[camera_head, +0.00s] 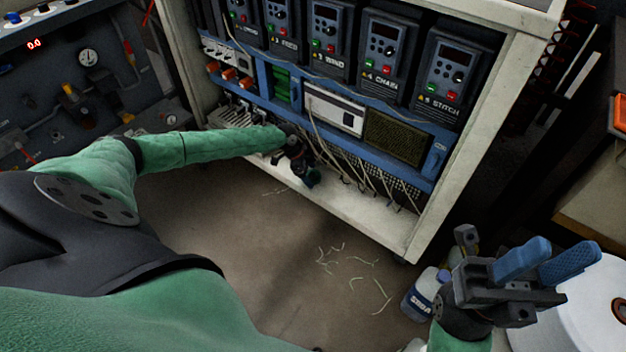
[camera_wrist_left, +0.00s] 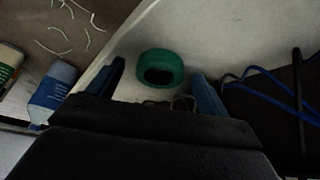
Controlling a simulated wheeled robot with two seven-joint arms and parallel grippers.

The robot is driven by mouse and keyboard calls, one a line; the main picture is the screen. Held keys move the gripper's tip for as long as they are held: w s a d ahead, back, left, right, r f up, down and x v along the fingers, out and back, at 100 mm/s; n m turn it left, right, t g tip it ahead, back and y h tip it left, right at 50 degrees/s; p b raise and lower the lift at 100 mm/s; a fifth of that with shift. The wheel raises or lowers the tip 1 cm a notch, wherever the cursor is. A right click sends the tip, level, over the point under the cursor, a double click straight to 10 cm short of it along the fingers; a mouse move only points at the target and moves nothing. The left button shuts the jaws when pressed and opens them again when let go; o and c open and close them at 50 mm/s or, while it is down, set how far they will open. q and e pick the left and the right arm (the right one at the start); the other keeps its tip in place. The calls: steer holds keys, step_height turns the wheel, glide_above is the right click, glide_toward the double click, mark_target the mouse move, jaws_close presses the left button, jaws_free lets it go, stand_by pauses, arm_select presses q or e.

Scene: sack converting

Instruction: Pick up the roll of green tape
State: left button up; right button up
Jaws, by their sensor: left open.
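The roll of green tape (camera_wrist_left: 160,69) lies on a pale surface in the left wrist view, with its dark hole showing. It sits ahead of and between the two blue fingers of my left gripper (camera_wrist_left: 163,84). Those fingers are apart and not closed on it. In the head view my left gripper (camera_head: 305,172) reaches into the lower part of the cabinet, and a small green patch, likely the tape roll (camera_head: 313,177), shows at its tip. My right gripper (camera_head: 548,256) is at the lower right, its blue fingers apart with nothing between them.
The cabinet (camera_head: 375,215) has a pale bottom ledge, hanging cables and a row of labelled drives above. In the left wrist view, blue cables (camera_wrist_left: 262,80) lie right of the roll. Thread scraps (camera_head: 345,262) litter the floor.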

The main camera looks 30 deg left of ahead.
arm_select(q)
steer(key=shift+f, duration=0.1)
steer(key=c, duration=1.1)
steer(key=shift+o, duration=0.2)
